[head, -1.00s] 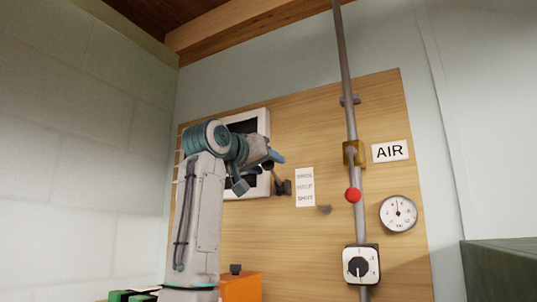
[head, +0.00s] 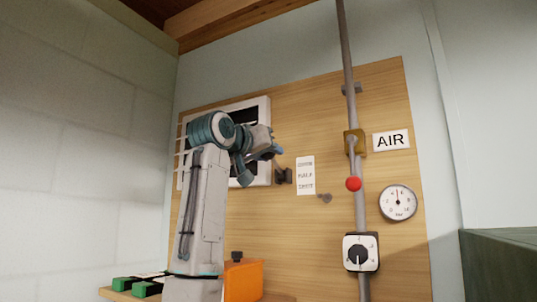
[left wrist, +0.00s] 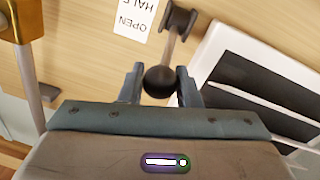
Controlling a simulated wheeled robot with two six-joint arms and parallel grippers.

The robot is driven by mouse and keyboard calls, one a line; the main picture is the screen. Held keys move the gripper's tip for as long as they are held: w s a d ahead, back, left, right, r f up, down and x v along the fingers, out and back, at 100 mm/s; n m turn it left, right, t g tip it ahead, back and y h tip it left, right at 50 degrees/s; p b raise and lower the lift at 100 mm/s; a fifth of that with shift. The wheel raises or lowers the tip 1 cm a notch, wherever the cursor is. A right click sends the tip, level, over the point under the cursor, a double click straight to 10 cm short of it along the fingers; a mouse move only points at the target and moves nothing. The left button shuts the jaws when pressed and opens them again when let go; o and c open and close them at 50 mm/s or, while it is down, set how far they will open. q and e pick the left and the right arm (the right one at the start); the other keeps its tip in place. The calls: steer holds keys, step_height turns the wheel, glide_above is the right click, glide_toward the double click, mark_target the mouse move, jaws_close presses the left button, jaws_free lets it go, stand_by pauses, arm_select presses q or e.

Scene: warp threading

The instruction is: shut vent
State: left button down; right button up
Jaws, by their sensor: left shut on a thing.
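The vent (head: 264,112) is a white frame on the wooden board, partly hidden behind my left arm. In the left wrist view the vent (left wrist: 212,55) shows wide dark gaps between pale slats. Its lever has a dark bracket (left wrist: 179,18), a thin rod and a black ball knob (left wrist: 160,81). My left gripper (left wrist: 161,77) is shut on the knob, one finger on each side. In the head view the left gripper (head: 268,153) is in front of the vent's right edge, and the knob is hidden. A white card (head: 306,175) beside the lever carries position words; OPEN and HALF read upside down in the left wrist view.
Right of the card stand a vertical grey pipe with a brass valve (head: 354,143), a red knob (head: 353,184), an AIR sign (head: 391,140), a gauge (head: 398,203) and a dial switch (head: 360,252). An orange box (head: 243,281) and green blocks (head: 145,288) are below.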

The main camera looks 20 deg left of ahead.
arm_select(q)
steer(key=f+t+b, duration=0.2)
steer(key=b, duration=0.2)
steer(key=s+f+t+h+b, duration=0.1)
steer(key=f+t+b, duration=0.1)
steer(key=b, duration=0.2)
steer(key=shift+a, duration=0.1)
steer(key=shift+f+m+t+h+b, duration=0.45)
steer(key=shift+f+t+b, duration=0.3)
steer(key=shift+t+b, duration=0.45)
steer(key=c, duration=1.1)
jaws_free()
steer(key=shift+s, duration=0.1)
steer(key=b, duration=0.6)
glide_toward(276, 164)
steer(key=v, duration=0.6)
steer(key=shift+f, duration=0.2)
steer(key=shift+a, duration=0.15)
steer(key=shift+c, duration=0.2)
